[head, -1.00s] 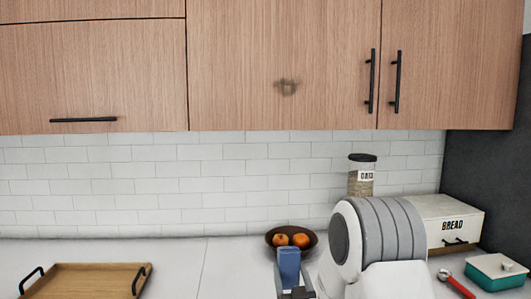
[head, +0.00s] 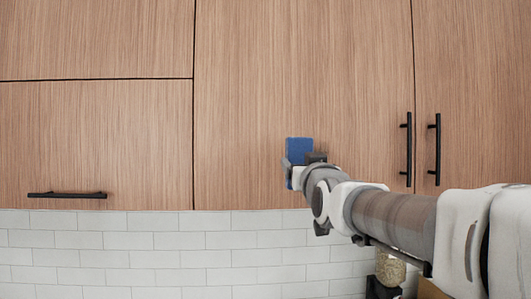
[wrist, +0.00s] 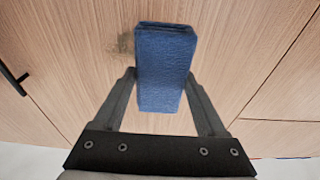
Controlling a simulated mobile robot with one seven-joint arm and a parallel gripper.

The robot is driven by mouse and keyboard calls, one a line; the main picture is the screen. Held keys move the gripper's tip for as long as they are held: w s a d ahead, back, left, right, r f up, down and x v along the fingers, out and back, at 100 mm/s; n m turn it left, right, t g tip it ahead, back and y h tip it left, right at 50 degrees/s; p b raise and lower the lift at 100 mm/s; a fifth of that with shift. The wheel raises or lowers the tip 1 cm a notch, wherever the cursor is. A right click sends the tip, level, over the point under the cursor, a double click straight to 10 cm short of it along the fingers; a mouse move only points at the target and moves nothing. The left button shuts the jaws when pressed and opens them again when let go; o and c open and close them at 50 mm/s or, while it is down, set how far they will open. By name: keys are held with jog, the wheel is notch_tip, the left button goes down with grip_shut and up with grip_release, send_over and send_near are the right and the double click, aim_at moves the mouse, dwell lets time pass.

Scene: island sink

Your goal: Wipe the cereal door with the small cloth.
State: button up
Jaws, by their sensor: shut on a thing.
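The small blue cloth (head: 299,149) is folded into a block. My gripper (head: 303,166) is shut on it and holds it up in front of the wooden cabinet door (head: 300,60), near the door's lower part. In the wrist view the cloth (wrist: 163,65) stands between the two fingers of my gripper (wrist: 160,78). A dark smudge (wrist: 125,43) shows on the door just left of the cloth's top end. In the head view the smudge is not visible, being hidden behind the cloth or gripper. I cannot tell whether the cloth touches the door.
The door's black handle (head: 408,150) is right of the cloth, beside the neighbouring door's handle (head: 434,150). A horizontal handle (head: 67,195) is on the lower left cabinet. White tiles (head: 150,245) run below. A jar (head: 390,268) stands under my arm.

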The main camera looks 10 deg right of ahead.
jog(key=shift+s+r, duration=0.2)
jog(key=shift+r, duration=0.6)
jog(key=shift+w+p, duration=1.25)
jog(key=shift+w, duration=0.75)
jog(key=shift+w+f+p, duration=0.1)
jog(key=shift+w+p, duration=0.3)
jog(key=shift+w, duration=0.45)
jog(key=shift+w, duration=0.95)
jog(key=shift+d, duration=0.15)
